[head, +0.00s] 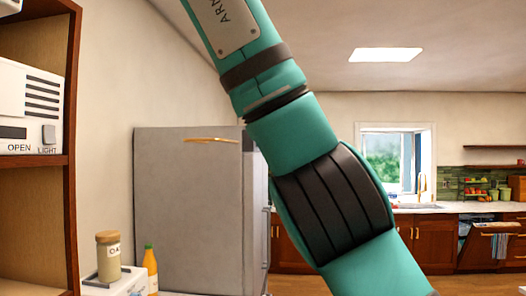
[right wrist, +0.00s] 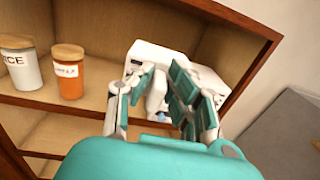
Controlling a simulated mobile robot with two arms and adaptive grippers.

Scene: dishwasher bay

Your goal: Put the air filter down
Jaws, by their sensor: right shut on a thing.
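In the right wrist view my right gripper (right wrist: 162,106) is in front of a wooden shelf. Its two fingers with teal pads stand on either side of a small white piece with a bluish lower end, the air filter (right wrist: 157,93) as far as I can tell. Its outline blends with the white appliance (right wrist: 195,70) on the shelf behind, so its full shape is unclear. Whether it touches the shelf cannot be told. The head view shows a teal arm link of mine across the middle, but no gripper. My left gripper is in neither view.
A white canister (right wrist: 20,68) and an orange canister (right wrist: 69,76) stand on the shelf left of the gripper. In the head view a grey fridge (head: 180,210) stands mid-left, with a jar (head: 108,258) and orange bottle (head: 149,268) before it. A sink counter (head: 415,209) is far right.

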